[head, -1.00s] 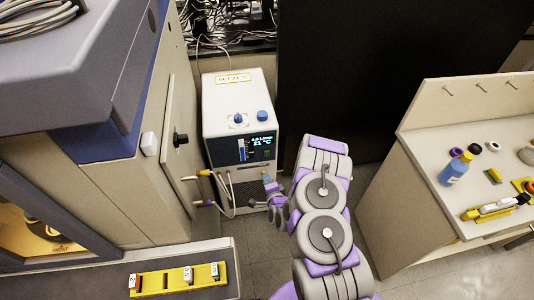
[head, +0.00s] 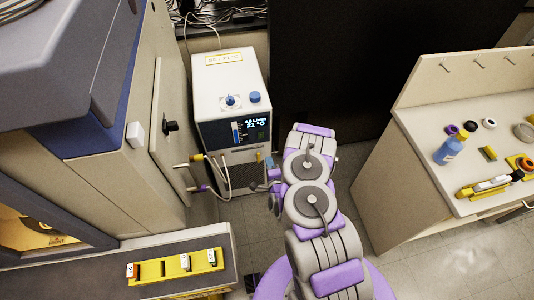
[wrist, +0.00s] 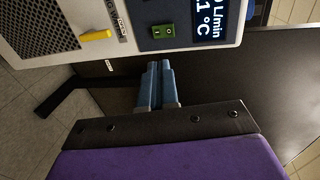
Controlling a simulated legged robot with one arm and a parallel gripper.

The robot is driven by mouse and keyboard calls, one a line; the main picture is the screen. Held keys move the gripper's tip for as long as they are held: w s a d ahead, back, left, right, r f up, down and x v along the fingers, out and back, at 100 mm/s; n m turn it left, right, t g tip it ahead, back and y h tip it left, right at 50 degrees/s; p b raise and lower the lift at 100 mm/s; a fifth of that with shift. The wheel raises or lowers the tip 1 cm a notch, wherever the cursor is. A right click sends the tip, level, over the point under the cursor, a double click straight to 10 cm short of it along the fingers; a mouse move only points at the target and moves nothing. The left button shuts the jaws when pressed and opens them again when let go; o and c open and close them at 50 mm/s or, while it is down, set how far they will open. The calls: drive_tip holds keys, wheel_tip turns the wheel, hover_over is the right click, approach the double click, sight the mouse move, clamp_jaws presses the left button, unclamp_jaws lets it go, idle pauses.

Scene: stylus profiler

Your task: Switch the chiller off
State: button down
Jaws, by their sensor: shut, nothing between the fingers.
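The chiller (head: 230,82) is a white box with two blue knobs on top, standing on the floor beside the machine. Its lit display (head: 253,127) reads 21 °C and a flow in L/min. In the wrist view, a green rocker switch (wrist: 163,31) with markings sits on the front panel, beside the display (wrist: 208,22). My gripper (wrist: 158,68) is shut and empty, its blue fingers pointing at the panel just below the switch in the picture, apparently apart from it.
A yellow tap-like part (wrist: 97,35) projects from the chiller front near the switch. Hoses (head: 222,175) loop at its left. A workbench (head: 440,150) with bottles stands right; a ledge with a yellow tray (head: 175,268) is at the lower left. Floor between is open.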

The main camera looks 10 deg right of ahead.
sight(261, 135)
drive_tip(key=w+b, duration=0.1)
drive_tip(key=w, duration=0.3)
drive_tip(key=w+f+b, duration=0.1)
drive_tip(key=w, duration=0.3)
drive_tip(key=w+b, duration=0.2)
drive_tip(key=w, duration=0.2)
drive_tip(key=shift+w+a+f, duration=0.1)
drive_tip(key=shift+f, duration=0.05)
drive_tip(key=shift+w, duration=0.3)
drive_tip(key=shift+s, duration=0.1)
